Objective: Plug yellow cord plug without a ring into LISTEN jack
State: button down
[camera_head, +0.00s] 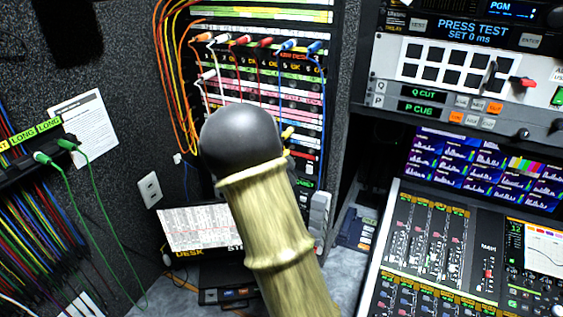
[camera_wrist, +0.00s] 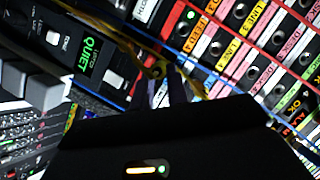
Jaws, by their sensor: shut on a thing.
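In the wrist view my gripper (camera_wrist: 166,88) shows as dark fingers beyond its black housing. It is shut on a yellow cord plug (camera_wrist: 158,69), close in front of the jack panel. A yellow cord runs up and left from there. I cannot tell whether the plug has a ring or touches a jack. In the head view a small yellow piece (camera_head: 288,133) shows at the panel, just right of my arm, which hides the gripper. The jack panel (camera_head: 290,95) has rows of coloured label strips. I cannot read a LISTEN label, so I cannot pick out that jack.
Orange, white, red and blue plugs (camera_head: 265,43) fill the panel's upper row, their cords hanging. Left is a wall rack with green plugs (camera_head: 42,157). A mixing console (camera_head: 440,250) stands at right.

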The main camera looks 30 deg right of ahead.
jog(key=shift+w+d+b, duration=0.65)
jog(key=shift+w+d, duration=0.15)
jog(key=shift+d, duration=0.25)
jog(key=c, duration=1.3)
grip_release()
jog(key=shift+d, duration=0.1)
jog(key=b+v, duration=0.3)
jog(key=v, duration=1.4)
jog(key=shift+s+b, duration=0.25)
jog(key=shift+b, duration=0.05)
jog(key=shift+f, duration=0.1)
